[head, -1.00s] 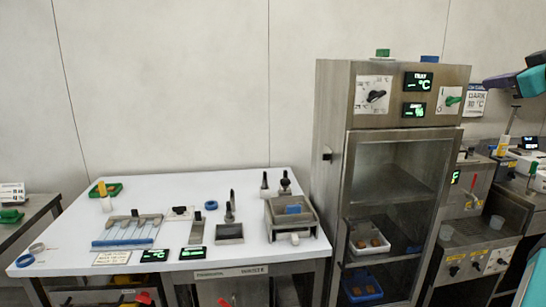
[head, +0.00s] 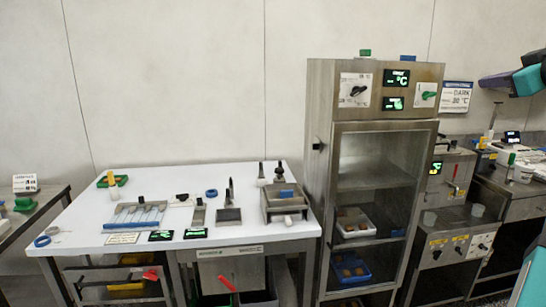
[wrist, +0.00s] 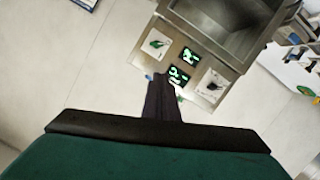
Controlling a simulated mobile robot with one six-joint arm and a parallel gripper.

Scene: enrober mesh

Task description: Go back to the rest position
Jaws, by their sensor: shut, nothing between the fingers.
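My gripper (wrist: 163,98) shows in the wrist view as dark fingers pressed together, with nothing between them. It points toward the steel cabinet, which looks tilted in that view, and appears apart from it. In the head view the steel cabinet (head: 318,150) stands right of the white table (head: 150,190).
The cabinet holds a white tray (head: 371,228) and a blue tray (head: 364,277). The table carries a steel box (head: 284,214), a tool rack (head: 136,228) and small tools. A steel machine (head: 440,222) stands at the right. Floor shows at the bottom.

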